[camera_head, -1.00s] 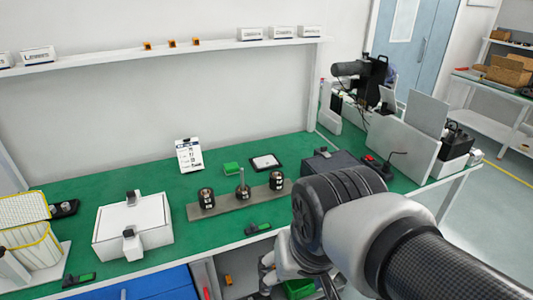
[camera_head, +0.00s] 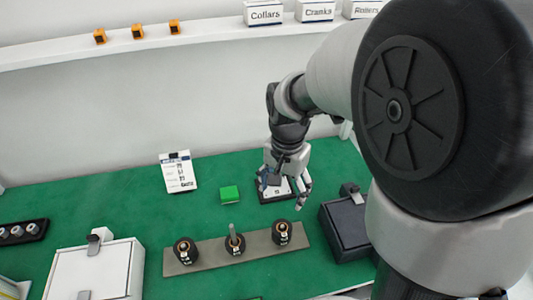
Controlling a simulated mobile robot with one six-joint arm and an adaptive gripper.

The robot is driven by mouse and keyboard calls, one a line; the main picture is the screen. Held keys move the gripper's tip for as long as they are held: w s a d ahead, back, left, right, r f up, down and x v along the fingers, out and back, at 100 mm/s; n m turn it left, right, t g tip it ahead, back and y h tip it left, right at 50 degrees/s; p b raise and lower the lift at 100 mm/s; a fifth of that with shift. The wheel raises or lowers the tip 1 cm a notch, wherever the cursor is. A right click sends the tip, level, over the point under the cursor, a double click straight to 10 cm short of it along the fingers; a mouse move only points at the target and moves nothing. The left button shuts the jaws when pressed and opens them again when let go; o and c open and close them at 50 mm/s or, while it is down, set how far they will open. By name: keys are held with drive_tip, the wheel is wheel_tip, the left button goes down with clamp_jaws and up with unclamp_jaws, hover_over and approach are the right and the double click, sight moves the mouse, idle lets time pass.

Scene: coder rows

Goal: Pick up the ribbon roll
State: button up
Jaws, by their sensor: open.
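I cannot tell which one the task's ribbon roll is. My gripper (camera_head: 282,194) is open and empty, pointing down behind the right roll and apart from it. It overlaps a black-framed white pad (camera_head: 267,196), partly hiding it.
A green block (camera_head: 230,194) and a white sign (camera_head: 179,173) stand left of my gripper. A white box (camera_head: 95,272) is at the left front, and a dark box (camera_head: 347,229) is at the right. A shelf (camera_head: 210,39) with cartons runs along the wall above.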

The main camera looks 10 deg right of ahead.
drive_tip(key=b, duration=0.4)
approach(282, 225)
wheel_tip(282, 225, down, 5)
wheel_tip(282, 225, down, 5)
drive_tip(key=shift+s+f+b, duration=0.1)
drive_tip(key=shift+f+b, duration=0.05)
drive_tip(key=shift+b, duration=1.1)
drive_tip(key=shift+c, duration=0.4)
drive_tip(key=c, duration=1.1)
drive_tip(key=shift+o, duration=0.2)
wheel_tip(282, 225, up, 20)
drive_tip(key=p, duration=0.7)
